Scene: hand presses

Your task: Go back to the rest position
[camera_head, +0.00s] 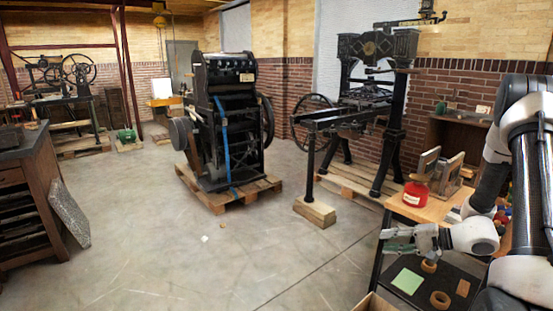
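My arm comes in along the right edge and bends down to the left. My gripper (388,240) points left, over or in front of the left side of the workbench with the wooden top. Its two fingers look apart, with no object visible between them. Its exact height above the lower shelf cannot be told.
A red container (416,194) and wooden holders (447,178) stand on the workbench top (415,212). The dark lower shelf (458,287) carries a green pad (407,281) and tape rolls (440,299). Presses on pallets stand behind. The concrete floor (190,260) to the left is mostly clear.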

